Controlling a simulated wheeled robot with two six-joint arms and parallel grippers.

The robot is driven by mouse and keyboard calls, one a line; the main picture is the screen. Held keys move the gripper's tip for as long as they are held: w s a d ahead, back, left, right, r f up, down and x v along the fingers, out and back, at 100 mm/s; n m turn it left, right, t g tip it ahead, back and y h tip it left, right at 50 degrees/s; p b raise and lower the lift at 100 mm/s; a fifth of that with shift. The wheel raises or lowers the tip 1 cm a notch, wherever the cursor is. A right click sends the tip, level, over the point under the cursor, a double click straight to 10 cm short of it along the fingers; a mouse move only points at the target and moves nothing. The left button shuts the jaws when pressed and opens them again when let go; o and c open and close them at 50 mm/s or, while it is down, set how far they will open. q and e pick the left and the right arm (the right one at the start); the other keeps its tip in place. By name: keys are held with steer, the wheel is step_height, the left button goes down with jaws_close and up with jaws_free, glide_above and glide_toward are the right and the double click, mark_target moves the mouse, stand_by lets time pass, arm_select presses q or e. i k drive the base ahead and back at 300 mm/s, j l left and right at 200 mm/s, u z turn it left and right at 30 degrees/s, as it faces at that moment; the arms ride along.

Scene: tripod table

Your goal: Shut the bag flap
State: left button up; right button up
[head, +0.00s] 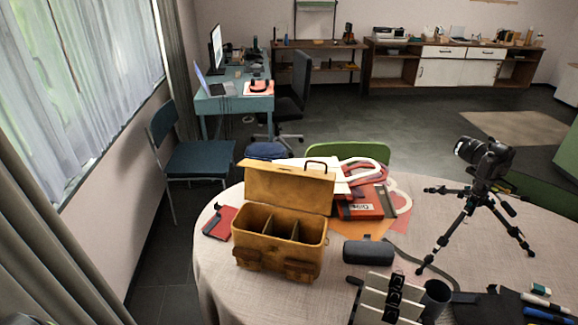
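A tan-brown bag (278,245) stands upright on the left part of the round table (215,270). Its flap (290,188) is open and stands up at the bag's back edge, with a dark handle (316,164) near its top right. Dividers split the inside into compartments, which look empty. Two pockets are on the bag's front. Neither of my grippers is in the head view.
Behind and right of the bag lie a red box (362,204) and white-and-red straps. A dark case (368,252) lies close on the right. A camera on a tripod (480,195) stands at the right. A red notebook (219,222) lies left of the bag.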

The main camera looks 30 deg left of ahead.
mark_target(307, 190)
steer(key=z, duration=0.25)
steer(key=i+j+z, duration=0.1)
steer(key=j+z, duration=0.35)
steer(key=j, duration=0.3)
steer(key=j+z, duration=0.45)
steer(key=j, duration=0.3)
steer(key=k, duration=0.05)
